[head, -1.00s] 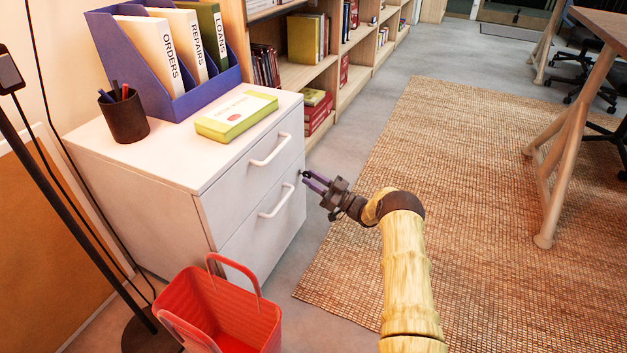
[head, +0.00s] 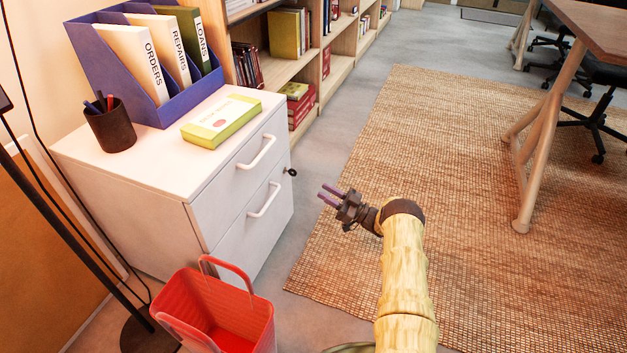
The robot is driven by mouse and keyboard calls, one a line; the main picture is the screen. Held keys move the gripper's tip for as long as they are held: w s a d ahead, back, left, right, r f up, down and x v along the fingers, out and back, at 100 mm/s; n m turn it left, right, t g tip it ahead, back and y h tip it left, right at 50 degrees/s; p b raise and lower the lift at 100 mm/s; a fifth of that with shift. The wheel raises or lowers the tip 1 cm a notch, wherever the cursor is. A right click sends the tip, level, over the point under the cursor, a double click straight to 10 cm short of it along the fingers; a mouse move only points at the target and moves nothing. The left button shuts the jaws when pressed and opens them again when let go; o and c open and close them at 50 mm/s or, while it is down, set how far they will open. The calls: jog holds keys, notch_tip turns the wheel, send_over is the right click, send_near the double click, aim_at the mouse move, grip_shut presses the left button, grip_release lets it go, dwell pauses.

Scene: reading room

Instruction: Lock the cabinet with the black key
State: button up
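The white cabinet (head: 225,222) stands at the left with two drawers, both closed. The black key (head: 292,172) sits at the right edge of its front, beside the drawer handles, and appears to be in the lock. How the key is turned is too small to tell. My gripper (head: 327,192) is to the right of the key and clear of it. Its two purple fingers are apart with nothing between them.
On the cabinet are a blue file holder (head: 180,108), a black pen cup (head: 112,128) and a yellow-green box (head: 222,122). A red basket (head: 262,320) stands on the floor in front. The woven rug (head: 450,150) at the right is mostly clear.

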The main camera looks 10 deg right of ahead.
jog(key=p+v, duration=0.1)
jog(key=v, duration=0.5)
jog(key=shift+s+d+f, duration=0.15)
jog(key=shift+d, duration=0.05)
